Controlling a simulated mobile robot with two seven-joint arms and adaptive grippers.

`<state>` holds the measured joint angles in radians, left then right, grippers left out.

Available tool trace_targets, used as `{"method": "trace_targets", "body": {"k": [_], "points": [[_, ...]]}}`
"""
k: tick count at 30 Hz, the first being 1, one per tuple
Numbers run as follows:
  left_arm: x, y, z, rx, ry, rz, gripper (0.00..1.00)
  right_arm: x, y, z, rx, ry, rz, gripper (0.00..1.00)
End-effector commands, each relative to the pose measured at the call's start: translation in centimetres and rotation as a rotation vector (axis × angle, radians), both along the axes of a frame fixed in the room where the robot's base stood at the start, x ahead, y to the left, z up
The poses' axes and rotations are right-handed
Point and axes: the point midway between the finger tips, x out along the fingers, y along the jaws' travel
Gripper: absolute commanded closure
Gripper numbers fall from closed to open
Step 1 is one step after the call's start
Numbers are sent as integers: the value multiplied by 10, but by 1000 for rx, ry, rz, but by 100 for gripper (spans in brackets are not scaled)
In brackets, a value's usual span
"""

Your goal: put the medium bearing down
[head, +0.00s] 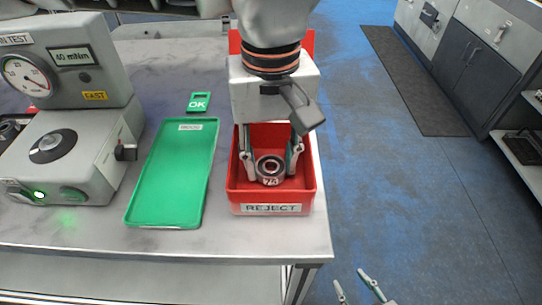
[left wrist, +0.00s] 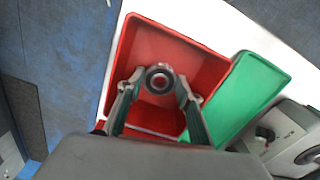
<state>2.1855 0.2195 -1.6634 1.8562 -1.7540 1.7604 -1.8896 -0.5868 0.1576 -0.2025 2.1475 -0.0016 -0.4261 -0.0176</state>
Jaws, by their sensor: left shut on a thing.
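The bearing (head: 270,170) is a grey metal ring with a dark bore and a small marked label on its front. My left gripper (head: 270,172) points down over the red REJECT bin (head: 307,192), its fingers shut on the bearing's two sides. In the left wrist view the bearing (left wrist: 159,80) sits between the fingertips against the red bin (left wrist: 187,50). The bearing is within the bin's outline; I cannot tell whether it touches the floor. My right gripper (head: 350,278) shows only its two fingertips at the bottom edge, apart and empty.
Left of the bin lies an empty green tray (head: 172,175), with a green OK tag (head: 199,102) behind it. A grey tester (head: 70,150) with a dial stands at the far left. The table's right edge is just beyond the bin.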

Motion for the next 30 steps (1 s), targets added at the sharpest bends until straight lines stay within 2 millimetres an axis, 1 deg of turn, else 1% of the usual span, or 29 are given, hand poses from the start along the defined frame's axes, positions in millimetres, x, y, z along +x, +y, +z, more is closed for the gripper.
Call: {"method": "trace_targets", "body": {"k": [3, 6, 18, 22, 23, 24, 30], "points": [[0, 0, 3, -1, -4, 0, 90, 3, 1, 6, 4, -11, 0, 60], [0, 0, 3, 0, -4, 0, 90, 4, 1, 8, 6, -13, -2, 60], [0, 0, -9, 1, -3, 1, 90, 2, 0, 2, 4, -4, -8, 60], [0, 0, -9, 1, -3, 1, 90, 2, -1, 1, 2, -1, -10, 60], [0, 0, -10, 1, -3, 0, 57, 1, -1, 1, 2, -1, -10, 60], [0, 0, -10, 1, -3, 0, 48, 1, -1, 1, 2, -1, -10, 60], [0, 0, -9, 1, -3, 0, 48, 2, -1, 1, 2, -1, -10, 60]]}}
